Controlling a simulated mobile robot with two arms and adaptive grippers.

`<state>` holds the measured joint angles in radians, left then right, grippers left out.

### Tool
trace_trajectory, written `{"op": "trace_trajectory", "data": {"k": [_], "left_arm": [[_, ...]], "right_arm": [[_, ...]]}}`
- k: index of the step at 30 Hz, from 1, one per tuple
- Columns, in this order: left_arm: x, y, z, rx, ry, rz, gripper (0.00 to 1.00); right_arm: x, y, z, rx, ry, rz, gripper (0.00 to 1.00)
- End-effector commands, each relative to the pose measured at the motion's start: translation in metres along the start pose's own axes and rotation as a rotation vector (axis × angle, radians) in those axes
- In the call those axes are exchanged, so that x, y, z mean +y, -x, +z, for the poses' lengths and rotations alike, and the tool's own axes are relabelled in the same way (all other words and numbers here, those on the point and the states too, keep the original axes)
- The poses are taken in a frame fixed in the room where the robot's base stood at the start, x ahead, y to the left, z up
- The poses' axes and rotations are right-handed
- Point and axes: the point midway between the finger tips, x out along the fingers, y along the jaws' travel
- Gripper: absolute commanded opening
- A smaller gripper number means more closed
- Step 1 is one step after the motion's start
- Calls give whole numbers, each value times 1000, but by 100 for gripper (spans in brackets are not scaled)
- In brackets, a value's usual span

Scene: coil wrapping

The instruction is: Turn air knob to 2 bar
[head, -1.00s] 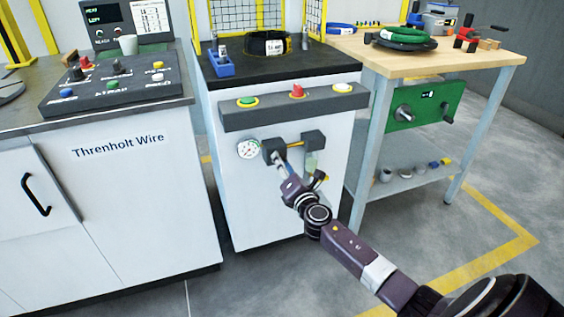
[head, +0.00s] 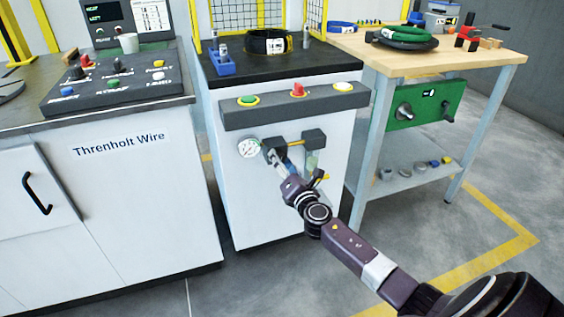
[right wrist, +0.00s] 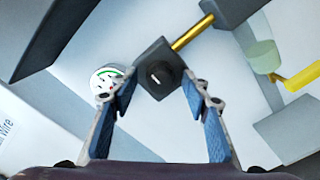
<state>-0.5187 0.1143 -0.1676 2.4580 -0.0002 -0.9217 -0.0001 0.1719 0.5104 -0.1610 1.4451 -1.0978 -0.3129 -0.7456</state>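The air knob (right wrist: 157,72) is a dark square-looking block with a short white mark on its face, in the right wrist view. My right gripper (right wrist: 159,92) is open, its blue-padded fingertips on either side of the knob's near edge; I cannot tell whether they touch it. The round white pressure gauge (right wrist: 106,82) is left of the knob, partly covered by a finger; its reading is too small to tell. In the head view the gauge (head: 249,147) is on the white cabinet front, and my right gripper (head: 276,161) is just below the dark regulator block. My left gripper is out of view.
A yellow pipe (right wrist: 192,33) links the knob block to another dark block (right wrist: 230,10). A wooden-topped workbench (head: 470,57) stands to the right, a control panel (head: 115,85) to the left.

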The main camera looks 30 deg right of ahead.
Motion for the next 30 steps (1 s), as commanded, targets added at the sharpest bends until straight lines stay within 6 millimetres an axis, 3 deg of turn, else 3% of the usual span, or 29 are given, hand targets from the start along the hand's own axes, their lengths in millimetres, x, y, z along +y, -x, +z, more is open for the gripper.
{"op": "trace_trajectory", "data": {"k": [10, 24, 30], "left_arm": [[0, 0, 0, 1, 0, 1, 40], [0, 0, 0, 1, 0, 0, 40], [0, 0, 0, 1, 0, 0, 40]], "right_arm": [[-1, 14, -1, 1, -1, -1, 43], [0, 93, -1, 1, -1, -1, 43], [0, 114, -1, 1, 0, 0, 43]]}}
